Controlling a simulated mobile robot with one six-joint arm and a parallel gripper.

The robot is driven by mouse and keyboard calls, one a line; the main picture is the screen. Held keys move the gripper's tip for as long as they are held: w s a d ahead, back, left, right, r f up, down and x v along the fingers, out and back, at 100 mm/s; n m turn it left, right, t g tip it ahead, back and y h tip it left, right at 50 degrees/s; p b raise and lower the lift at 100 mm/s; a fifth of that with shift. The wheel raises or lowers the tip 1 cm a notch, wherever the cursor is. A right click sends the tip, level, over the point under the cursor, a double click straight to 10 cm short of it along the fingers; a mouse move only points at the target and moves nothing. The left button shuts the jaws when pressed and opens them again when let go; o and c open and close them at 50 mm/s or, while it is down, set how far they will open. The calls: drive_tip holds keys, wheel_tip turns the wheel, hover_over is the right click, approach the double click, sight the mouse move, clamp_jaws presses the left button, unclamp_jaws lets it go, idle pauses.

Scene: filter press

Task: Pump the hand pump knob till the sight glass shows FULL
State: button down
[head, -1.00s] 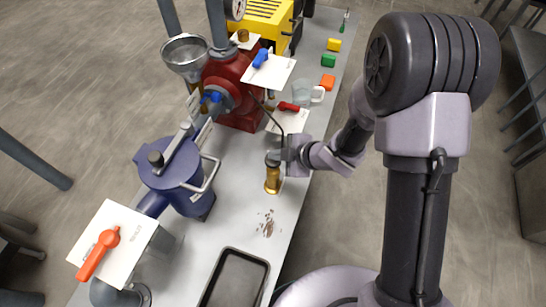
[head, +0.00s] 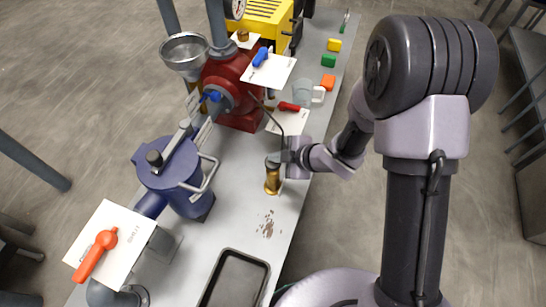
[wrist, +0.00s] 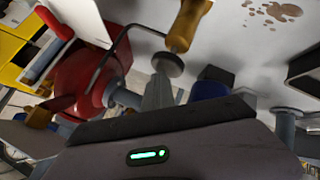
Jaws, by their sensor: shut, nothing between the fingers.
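The hand pump is a short upright brass cylinder (head: 273,182) on the bench, with a round grey knob (head: 272,161) on top. In the wrist view the brass body (wrist: 188,24) and the knob (wrist: 167,64) show just beyond my fingers. My gripper (head: 281,157) is shut and empty, right at the knob from the right side. In the wrist view its closed fingers (wrist: 158,92) reach up to the knob; I cannot tell whether they touch it. I cannot make out the sight glass or its reading.
A blue filter housing (head: 175,170) stands left of the pump, a red pump body (head: 232,85) behind it. A thin dark pipe (head: 272,112) passes close behind my gripper. A black tray (head: 235,283) lies in front, past a brown stain (head: 268,224). A glass mug (head: 305,92) stands behind.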

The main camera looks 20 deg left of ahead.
drive_tip(key=shift+f+b, duration=0.7)
drive_tip(key=shift+f, duration=0.1)
idle(0.5)
drive_tip(key=shift+r, duration=0.1)
drive_tip(key=shift+r+p, duration=2)
drive_tip(key=shift+r, duration=0.25)
wheel_tip(320, 180, up, 5)
drive_tip(key=p, duration=0.4)
idle(0.7)
